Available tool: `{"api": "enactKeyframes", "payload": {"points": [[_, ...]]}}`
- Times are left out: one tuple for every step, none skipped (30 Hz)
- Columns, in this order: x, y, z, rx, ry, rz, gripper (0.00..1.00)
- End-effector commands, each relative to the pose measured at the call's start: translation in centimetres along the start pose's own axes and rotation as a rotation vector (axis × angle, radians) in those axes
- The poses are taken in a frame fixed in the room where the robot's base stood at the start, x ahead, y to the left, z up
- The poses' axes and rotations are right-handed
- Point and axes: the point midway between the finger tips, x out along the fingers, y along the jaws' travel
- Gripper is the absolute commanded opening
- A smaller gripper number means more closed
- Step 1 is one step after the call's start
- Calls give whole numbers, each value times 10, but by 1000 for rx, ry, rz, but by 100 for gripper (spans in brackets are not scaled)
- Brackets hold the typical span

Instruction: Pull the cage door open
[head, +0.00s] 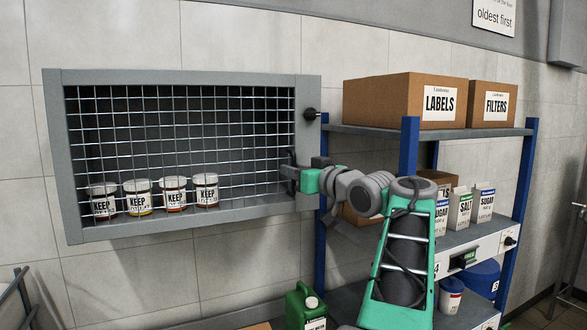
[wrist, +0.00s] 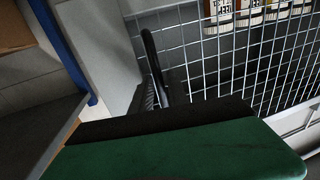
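The wall cage (head: 180,232) has a grey frame and a wire mesh door (head: 180,130), which looks closed, lying flush in the frame. A dark upright handle (head: 292,157) is at the door's right edge. My gripper (head: 291,173) reaches it from the right, its tips at the handle's height. In the wrist view the handle (wrist: 150,60) rises behind the black pad and green finger of my gripper (wrist: 165,122). Its lower part is hidden by the finger. I cannot tell whether the fingers are closed around it.
Several jars labelled KEEP (head: 139,198) stand inside the cage behind the mesh. A black knob (head: 311,114) is on the frame's right side. A blue-post shelf (head: 408,145) with boxes (head: 395,101) and cartons stands close on the right. A green jug (head: 303,308) is below.

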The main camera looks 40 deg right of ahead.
Motion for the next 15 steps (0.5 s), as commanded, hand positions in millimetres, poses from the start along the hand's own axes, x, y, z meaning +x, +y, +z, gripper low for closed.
{"api": "enactKeyframes", "payload": {"points": [[0, 0, 0, 0, 0, 0, 20], [0, -1, 1, 0, 0, -1, 20], [0, -1, 1, 0, 0, -2, 19], [0, -1, 1, 0, 0, -2, 17], [0, -1, 1, 0, -1, -2, 14], [0, -1, 1, 0, -1, -2, 11], [0, -1, 1, 0, -1, -2, 8], [0, -1, 1, 0, -1, -2, 6], [0, -1, 1, 0, -1, -2, 3], [0, -1, 1, 0, -1, -2, 0], [0, -1, 1, 0, -1, -2, 0], [0, -1, 1, 0, -1, -2, 0], [0, -1, 1, 0, -1, -2, 0], [0, -1, 1, 0, -1, -2, 0], [0, -1, 1, 0, -1, -2, 0]]}}
